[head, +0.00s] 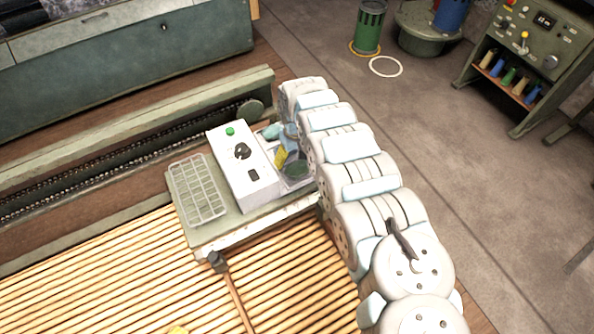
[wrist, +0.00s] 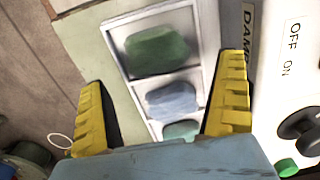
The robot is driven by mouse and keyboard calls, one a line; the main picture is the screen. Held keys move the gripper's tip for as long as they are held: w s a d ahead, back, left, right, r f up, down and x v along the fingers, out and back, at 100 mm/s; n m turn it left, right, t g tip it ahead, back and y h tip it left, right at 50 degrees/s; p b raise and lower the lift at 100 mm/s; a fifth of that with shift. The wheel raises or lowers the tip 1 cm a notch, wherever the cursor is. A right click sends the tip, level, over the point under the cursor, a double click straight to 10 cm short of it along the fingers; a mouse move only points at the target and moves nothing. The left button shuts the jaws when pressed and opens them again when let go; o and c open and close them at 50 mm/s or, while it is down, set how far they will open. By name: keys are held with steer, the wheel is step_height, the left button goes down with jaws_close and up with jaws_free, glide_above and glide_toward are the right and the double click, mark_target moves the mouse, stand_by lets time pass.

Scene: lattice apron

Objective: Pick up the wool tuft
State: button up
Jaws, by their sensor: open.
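Three soft-looking lumps, which look like tufts, lie in a white compartment tray (wrist: 120,45), one to a compartment. In the wrist view they are a dark green tuft (wrist: 157,50), a grey-blue tuft (wrist: 172,101) and a smaller pale green tuft (wrist: 182,131). I cannot tell which is the wool one. My gripper (wrist: 165,72) is open, its yellow fingers apart on either side of the tray in the picture, with nothing held. In the head view my gripper (head: 284,154) hides part of the tray; the dark green tuft (head: 297,169) and pale green tuft (head: 271,131) show.
A white control box (head: 242,165) with a knob and green button stands right beside the tray. A grey-green grid rack (head: 197,190) lies on its other side. A slatted wooden surface (head: 120,285) fills the front. Green bins and a console stand on the floor at the upper right.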

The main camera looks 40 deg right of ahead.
mark_target(297, 166)
steer(key=shift+s+d+f+b, duration=0.1)
steer(key=shift+f+b, duration=0.65)
steer(key=shift+f, duration=0.95)
steer(key=shift+s+f+b, duration=0.1)
steer(key=shift+f+b, duration=0.6)
steer(key=shift+f, duration=0.95)
steer(key=c, duration=0.8)
steer(key=shift+r, duration=0.1)
